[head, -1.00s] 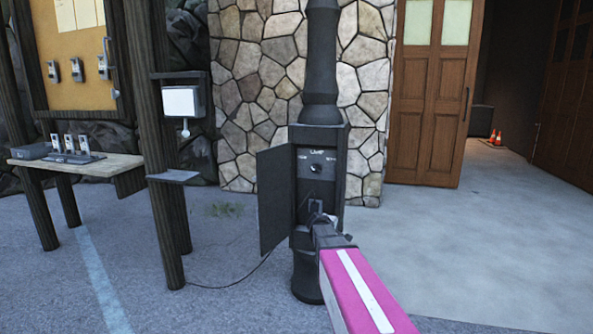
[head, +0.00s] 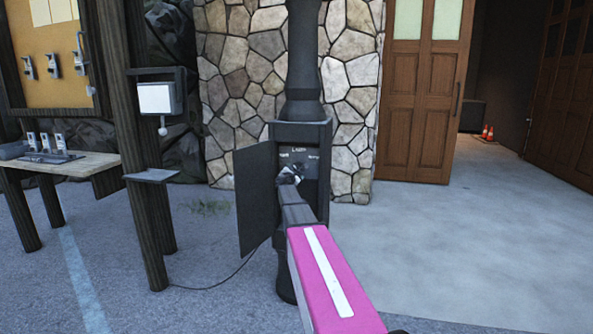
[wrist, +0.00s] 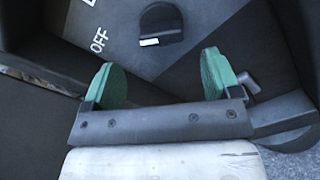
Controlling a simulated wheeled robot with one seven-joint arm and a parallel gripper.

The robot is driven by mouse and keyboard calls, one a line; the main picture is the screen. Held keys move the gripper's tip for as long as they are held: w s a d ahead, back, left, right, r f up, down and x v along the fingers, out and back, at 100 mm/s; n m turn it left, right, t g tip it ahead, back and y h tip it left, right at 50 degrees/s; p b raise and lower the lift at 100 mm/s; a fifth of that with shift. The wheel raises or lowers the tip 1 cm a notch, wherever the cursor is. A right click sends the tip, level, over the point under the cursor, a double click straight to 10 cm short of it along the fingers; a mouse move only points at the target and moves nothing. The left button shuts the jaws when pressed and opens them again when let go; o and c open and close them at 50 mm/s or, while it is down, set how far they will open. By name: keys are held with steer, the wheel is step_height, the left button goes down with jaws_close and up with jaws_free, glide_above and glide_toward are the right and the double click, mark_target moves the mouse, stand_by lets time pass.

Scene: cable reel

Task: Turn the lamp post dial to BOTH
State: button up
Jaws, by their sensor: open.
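The lamp post (head: 303,88) is dark and stands in front of the stone wall, with its box door (head: 256,197) swung open to the left. The dial (wrist: 161,23) is a round black knob with a white mark in the wrist view, on a dark panel (wrist: 215,50) with the word OFF beside it. In the head view my arm partly covers the dial. My gripper (wrist: 158,85) is open and empty, its two green pads apart. The dial lies just beyond the gap between the pads, and they do not appear to touch it. My gripper (head: 289,176) also shows at the box opening.
A wooden bench (head: 75,163) with devices stands at the left, near a dark wooden post (head: 128,130) with a small shelf (head: 150,176). A cable (head: 225,284) runs along the ground to the post. Paving at the right is clear.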

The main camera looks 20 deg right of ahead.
mark_target(297, 169)
steer(key=x, duration=0.7)
steer(key=shift+w+d, duration=0.1)
steer(key=shift+d, duration=0.05)
steer(key=shift+c, duration=0.3)
steer(key=c, duration=0.8)
